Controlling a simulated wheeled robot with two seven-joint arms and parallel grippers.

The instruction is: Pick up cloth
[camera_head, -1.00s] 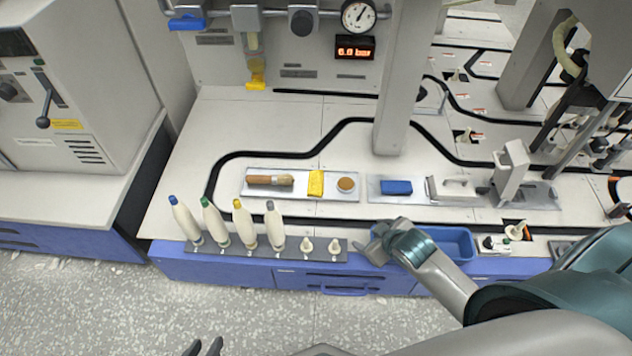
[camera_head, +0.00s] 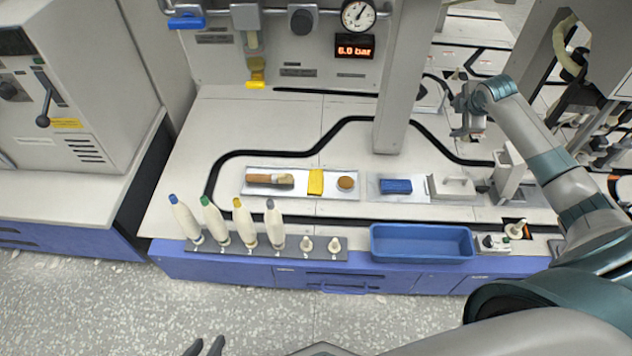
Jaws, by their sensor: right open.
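A folded yellow cloth (camera_head: 316,182) lies on a light tray (camera_head: 331,196), between a brown-handled brush (camera_head: 268,179) and a round brown tin (camera_head: 346,183). A small blue block-like item (camera_head: 396,187), which may be a sponge or another cloth, lies on a second plate to the right. My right gripper (camera_head: 461,112) is open and empty, raised at the back right beyond the grey post, well away from the yellow cloth. Only the dark fingertips of my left gripper (camera_head: 205,347) show at the bottom edge; they are apart with nothing between them.
A grey post (camera_head: 401,80) rises behind the plates. The bench left of the tray is clear.

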